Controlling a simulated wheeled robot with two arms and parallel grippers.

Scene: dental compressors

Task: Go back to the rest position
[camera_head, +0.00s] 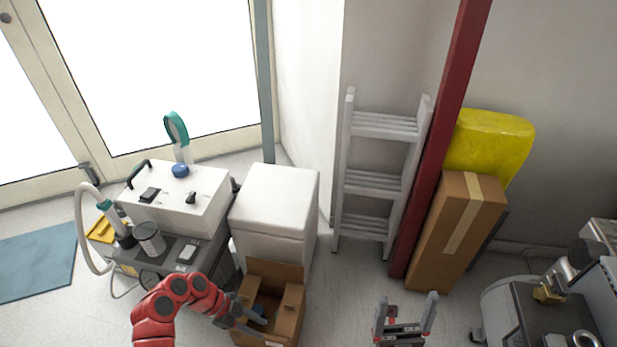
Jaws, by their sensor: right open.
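My left arm is red and reaches in from the bottom left. Its dark gripper (262,326) is over the open cardboard box (293,302), seen from the side, so its finger gap is not clear. A small blue item shows inside the box, partly hidden by the gripper. My right gripper (405,312) is at the bottom centre-right, with its two fingers apart and nothing between them. It is above bare floor, in front of the ladder.
A white machine (210,195) with a grey hose stands left of a white cabinet (275,200). A grey step ladder (378,185), red post (440,140), tall carton (455,230) and yellow object (490,140) stand along the wall. A compressor (545,310) is at the lower right.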

